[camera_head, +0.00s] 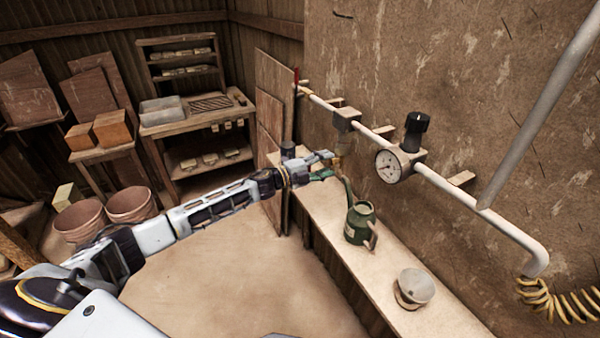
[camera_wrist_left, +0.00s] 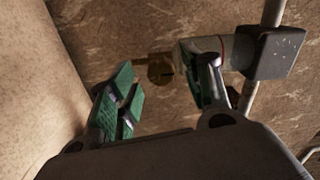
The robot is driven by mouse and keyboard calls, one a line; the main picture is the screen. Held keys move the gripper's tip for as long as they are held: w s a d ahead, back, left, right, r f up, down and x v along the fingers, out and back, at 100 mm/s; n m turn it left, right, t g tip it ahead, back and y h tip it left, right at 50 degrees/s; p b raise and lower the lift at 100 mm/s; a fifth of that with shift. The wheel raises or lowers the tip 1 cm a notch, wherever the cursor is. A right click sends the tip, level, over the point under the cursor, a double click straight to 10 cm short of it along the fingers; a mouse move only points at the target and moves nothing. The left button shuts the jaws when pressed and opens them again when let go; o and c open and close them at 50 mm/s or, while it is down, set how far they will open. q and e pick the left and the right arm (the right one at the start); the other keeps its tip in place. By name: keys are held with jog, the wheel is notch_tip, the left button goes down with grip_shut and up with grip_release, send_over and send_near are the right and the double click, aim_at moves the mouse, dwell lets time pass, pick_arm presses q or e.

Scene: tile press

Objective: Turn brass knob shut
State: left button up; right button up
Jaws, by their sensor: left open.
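The brass knob (camera_wrist_left: 160,72) shows in the left wrist view, beyond the gap between my green-padded fingers, against the wall. In the head view a small brass-coloured part (camera_head: 343,146) shows below a grey block (camera_head: 346,119) on the wall pipe, partly hidden by my fingers. My left gripper (camera_head: 329,164) reaches in from the left with its fingers apart, close to this part. In the left wrist view the gripper (camera_wrist_left: 166,92) is open with nothing held. I cannot tell whether either finger touches the knob. My right gripper is not in view.
A pipe (camera_head: 455,189) runs along the wall with a gauge (camera_head: 388,165) and a black knob (camera_head: 416,124). On the bench (camera_head: 372,267) below stand a green watering can (camera_head: 358,222) and a pale bowl (camera_head: 414,286). A tall panel (camera_head: 274,78) stands behind my gripper.

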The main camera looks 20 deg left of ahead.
pick_arm(q)
jog(key=v, duration=1.1)
dwell(0.7)
dwell(0.7)
